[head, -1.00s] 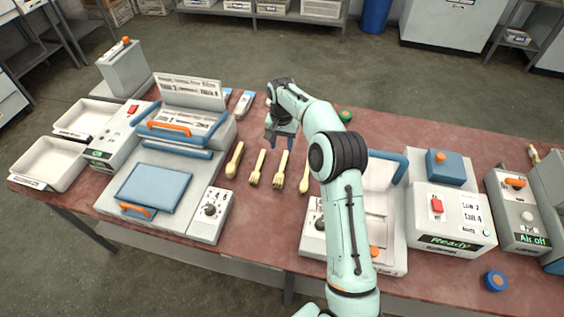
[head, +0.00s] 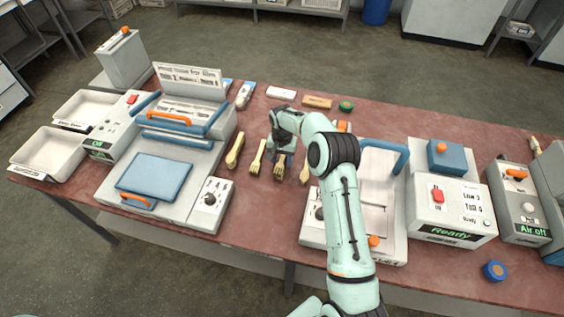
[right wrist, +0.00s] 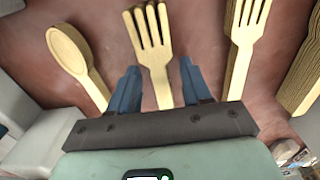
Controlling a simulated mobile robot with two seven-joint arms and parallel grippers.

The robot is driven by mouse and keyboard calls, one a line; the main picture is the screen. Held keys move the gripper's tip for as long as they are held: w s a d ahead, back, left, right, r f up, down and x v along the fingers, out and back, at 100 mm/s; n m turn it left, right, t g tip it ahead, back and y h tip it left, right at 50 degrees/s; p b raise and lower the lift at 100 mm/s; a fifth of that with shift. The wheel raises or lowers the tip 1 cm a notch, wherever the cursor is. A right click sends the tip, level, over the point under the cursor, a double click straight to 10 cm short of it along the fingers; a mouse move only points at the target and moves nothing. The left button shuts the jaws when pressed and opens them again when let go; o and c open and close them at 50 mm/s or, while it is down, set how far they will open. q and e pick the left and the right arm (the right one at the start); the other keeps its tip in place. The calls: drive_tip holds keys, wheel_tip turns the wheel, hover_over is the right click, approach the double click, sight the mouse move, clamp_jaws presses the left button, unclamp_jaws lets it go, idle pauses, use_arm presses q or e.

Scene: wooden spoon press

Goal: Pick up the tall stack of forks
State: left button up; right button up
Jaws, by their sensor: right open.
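Two stacks of pale wooden forks lie between spoons on the red-brown table. The right-hand fork stack (head: 279,171) is under my right gripper (head: 281,158), and the other fork stack (head: 256,158) lies to its left. In the right wrist view, one fork stack (right wrist: 152,45) lies between the two blue fingers of my open right gripper (right wrist: 158,78), with gaps on both sides. The other fork stack (right wrist: 245,40) is right of the fingers and shows layered sides. How the heights compare is hard to tell. My left gripper is out of view.
A spoon stack (head: 235,150) lies at the left of the row. Another spoon (head: 304,173) is at the right, partly hidden by my arm, and shows in the wrist view (right wrist: 75,55). Presses stand both sides; a control box (head: 211,204) is near. Bare table lies in front.

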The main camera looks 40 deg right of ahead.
drive_tip(key=shift+w+f, duration=0.1)
drive_tip(key=shift+f, duration=0.1)
clamp_jaws()
drive_tip(key=shift+r, duration=0.15)
